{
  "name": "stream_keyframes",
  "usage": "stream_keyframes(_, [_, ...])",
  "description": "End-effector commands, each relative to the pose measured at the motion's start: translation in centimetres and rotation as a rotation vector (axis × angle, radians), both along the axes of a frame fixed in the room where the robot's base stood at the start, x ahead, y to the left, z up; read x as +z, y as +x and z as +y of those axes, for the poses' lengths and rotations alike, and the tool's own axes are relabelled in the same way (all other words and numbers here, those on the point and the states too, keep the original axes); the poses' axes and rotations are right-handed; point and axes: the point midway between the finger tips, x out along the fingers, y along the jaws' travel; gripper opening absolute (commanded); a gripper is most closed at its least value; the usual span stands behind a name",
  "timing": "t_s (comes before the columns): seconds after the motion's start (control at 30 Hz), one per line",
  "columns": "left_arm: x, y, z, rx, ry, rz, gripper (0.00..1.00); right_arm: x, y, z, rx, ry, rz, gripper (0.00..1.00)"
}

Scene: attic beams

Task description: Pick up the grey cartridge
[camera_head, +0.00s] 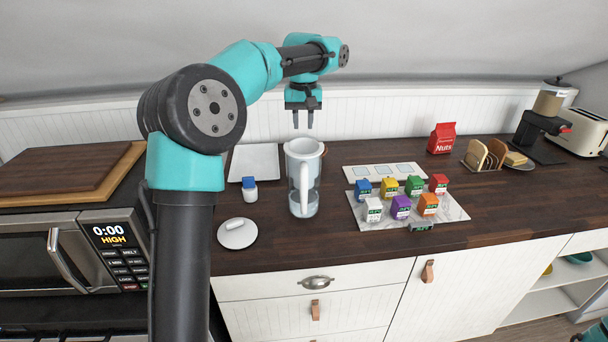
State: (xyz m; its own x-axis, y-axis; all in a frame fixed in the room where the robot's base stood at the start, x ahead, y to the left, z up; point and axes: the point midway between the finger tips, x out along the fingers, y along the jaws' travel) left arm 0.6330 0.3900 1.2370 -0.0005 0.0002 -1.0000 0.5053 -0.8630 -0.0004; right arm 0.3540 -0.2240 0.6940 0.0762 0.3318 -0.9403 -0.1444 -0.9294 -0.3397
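The grey cartridge (421,227) appears to be the small greyish block with a green label at the front edge of the marble board (456,211). It sits low in front of the purple cartridge (401,207) and the orange cartridge (428,204). A white cartridge (373,210) stands to its left. My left gripper (303,120) points down above and behind the clear pitcher (303,181). Its two fingers are apart with nothing between them. It is well up and to the left of the grey cartridge. My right gripper is out of view; only a bit of my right arm shows at the lower right corner.
Blue (363,190), yellow (389,188), green (414,186) and red (438,184) cartridges form the back row. Behind them lies a white tray (349,173) with square recesses. A round white lid (237,233) and a blue-capped bottle (249,190) are left of the pitcher. The right-hand counter front is clear.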

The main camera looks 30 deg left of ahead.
Motion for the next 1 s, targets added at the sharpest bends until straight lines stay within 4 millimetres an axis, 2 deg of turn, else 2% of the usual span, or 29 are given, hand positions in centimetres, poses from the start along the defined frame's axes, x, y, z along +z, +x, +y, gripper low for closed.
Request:
stream_keyframes(0.2, [-3.8,-0.1,0.0,-0.001,0.000,0.002,0.28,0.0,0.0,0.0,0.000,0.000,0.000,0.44])
stream_keyframes(0.4, [-6.3,0.0,0.0,0.001,-0.001,0.001,0.28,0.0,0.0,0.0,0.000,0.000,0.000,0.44])
stream_keyframes(0.83, [-6.8,0.0,0.0,0.000,0.000,0.000,0.28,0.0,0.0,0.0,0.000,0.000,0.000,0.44])
stream_keyframes(1.0, [-8.4,-0.2,-0.2,-0.001,0.000,0.002,0.28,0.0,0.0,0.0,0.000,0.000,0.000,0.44])
